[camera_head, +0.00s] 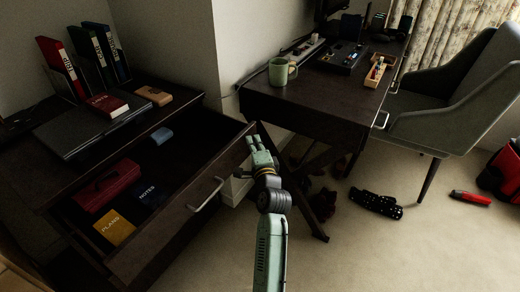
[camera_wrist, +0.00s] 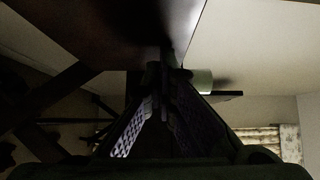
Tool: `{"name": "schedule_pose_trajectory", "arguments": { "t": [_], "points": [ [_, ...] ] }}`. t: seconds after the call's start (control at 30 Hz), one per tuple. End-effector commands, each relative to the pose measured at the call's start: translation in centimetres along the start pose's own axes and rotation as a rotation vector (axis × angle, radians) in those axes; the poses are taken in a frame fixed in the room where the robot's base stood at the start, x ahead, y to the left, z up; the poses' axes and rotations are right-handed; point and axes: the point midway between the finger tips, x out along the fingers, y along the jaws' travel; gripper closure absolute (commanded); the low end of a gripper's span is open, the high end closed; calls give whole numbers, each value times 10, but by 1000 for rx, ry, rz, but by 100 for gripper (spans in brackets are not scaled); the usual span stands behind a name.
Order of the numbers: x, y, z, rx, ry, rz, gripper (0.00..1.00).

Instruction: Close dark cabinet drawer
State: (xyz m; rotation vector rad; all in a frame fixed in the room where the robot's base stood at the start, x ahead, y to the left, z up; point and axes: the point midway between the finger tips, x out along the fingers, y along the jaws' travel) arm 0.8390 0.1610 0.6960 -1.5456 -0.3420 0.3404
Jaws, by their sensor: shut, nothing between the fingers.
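The dark cabinet (camera_head: 175,97) stands at the left in the head view. Its drawer (camera_head: 165,238) is pulled well out, and the front has a pale metal bar handle (camera_head: 205,195). Inside lie a red case, dark and yellow notebooks and a small blue-grey item. My gripper (camera_head: 255,140) is shut and empty at the right end of the drawer front, near its top corner. I cannot tell whether it touches the front. In the wrist view the closed fingers (camera_wrist: 165,85) point at a dark panel (camera_wrist: 95,30) close by.
A dark desk (camera_head: 310,105) with a green mug (camera_head: 280,72) stands right of the drawer, its crossed legs near my arm. A grey chair (camera_head: 450,100) is at the right.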

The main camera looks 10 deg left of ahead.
Motion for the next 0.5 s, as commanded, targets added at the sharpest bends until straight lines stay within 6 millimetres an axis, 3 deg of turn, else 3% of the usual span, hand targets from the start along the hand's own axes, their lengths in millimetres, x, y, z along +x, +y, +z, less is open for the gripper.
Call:
{"name": "schedule_pose_trajectory", "arguments": {
  "t": [0.5],
  "points": [
    [105,-5,101,2,-10,1,100]
  ]
}}
